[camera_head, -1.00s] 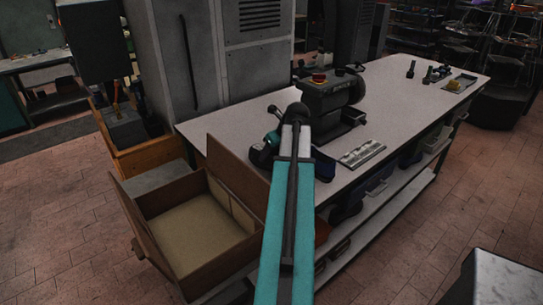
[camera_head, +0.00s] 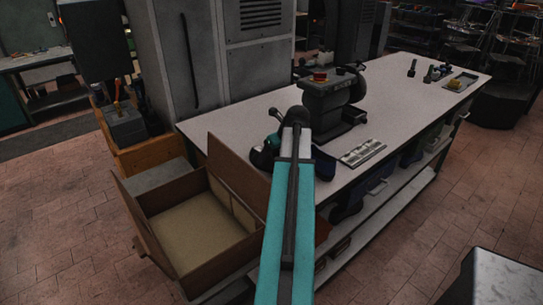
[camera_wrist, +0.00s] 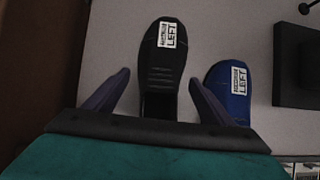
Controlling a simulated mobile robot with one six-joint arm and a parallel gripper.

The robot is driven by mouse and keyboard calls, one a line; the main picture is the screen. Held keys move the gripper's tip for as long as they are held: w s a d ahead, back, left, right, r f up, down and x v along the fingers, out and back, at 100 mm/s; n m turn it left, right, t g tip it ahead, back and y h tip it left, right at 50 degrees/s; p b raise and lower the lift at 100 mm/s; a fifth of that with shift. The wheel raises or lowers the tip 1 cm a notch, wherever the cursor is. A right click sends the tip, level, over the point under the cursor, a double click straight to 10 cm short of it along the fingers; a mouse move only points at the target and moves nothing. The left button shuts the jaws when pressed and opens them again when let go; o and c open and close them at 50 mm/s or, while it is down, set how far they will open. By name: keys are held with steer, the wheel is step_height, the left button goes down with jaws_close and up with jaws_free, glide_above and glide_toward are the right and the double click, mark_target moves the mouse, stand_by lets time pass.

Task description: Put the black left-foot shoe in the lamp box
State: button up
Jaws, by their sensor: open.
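The black shoe (camera_wrist: 165,52) lies on the pale bench top in the wrist view, with a white label reading LEFT. My gripper (camera_wrist: 158,80) is open, with one finger on each side of the black shoe's near part; I cannot tell whether they touch it. The shoe's near end is hidden behind the gripper body. In the head view my arm hides most of this spot. A brown open box (camera_head: 200,232) with a pale, empty-looking floor stands left of my arm, its flaps raised; no lamp marking is readable on it.
A blue shoe (camera_wrist: 229,88), also labelled LEFT, lies close right of the right finger. A dark machine (camera_head: 326,105) and a metal tray (camera_head: 362,152) stand on the bench (camera_head: 400,105). An orange wooden crate (camera_head: 152,158) stands behind the box.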

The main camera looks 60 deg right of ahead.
steer(key=shift+r, duration=0.1)
steer(key=b+v, duration=0.2)
steer(key=v, duration=1)
stand_by(0.4)
stand_by(0.5)
